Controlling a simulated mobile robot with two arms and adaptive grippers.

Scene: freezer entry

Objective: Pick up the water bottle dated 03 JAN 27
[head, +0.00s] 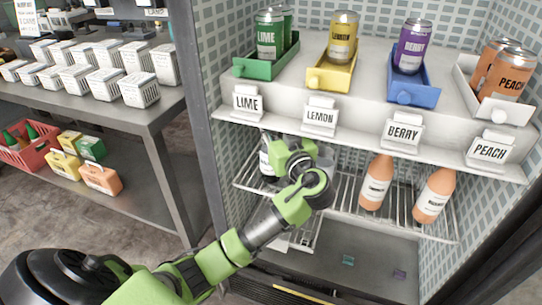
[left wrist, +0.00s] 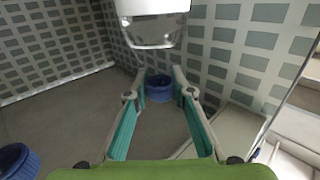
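In the head view my left gripper (head: 310,180) reaches into the cabinet's lower wire shelf and hides part of it. A pale, clear bottle-like shape (head: 325,160) shows just behind it. In the left wrist view the fingers of my left gripper (left wrist: 160,76) are spread, with a blue cap (left wrist: 159,88) between their tips. I cannot tell whether they touch it. A clear shape with a white band (left wrist: 154,28) shows above the cap. A second blue cap (left wrist: 17,162) is at the lower left. No date is readable. My right gripper is not in view.
The upper shelf (head: 365,95) with can trays and tags overhangs this space. A cabinet post (head: 205,130) and a table with white boxes (head: 135,88) lie left.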

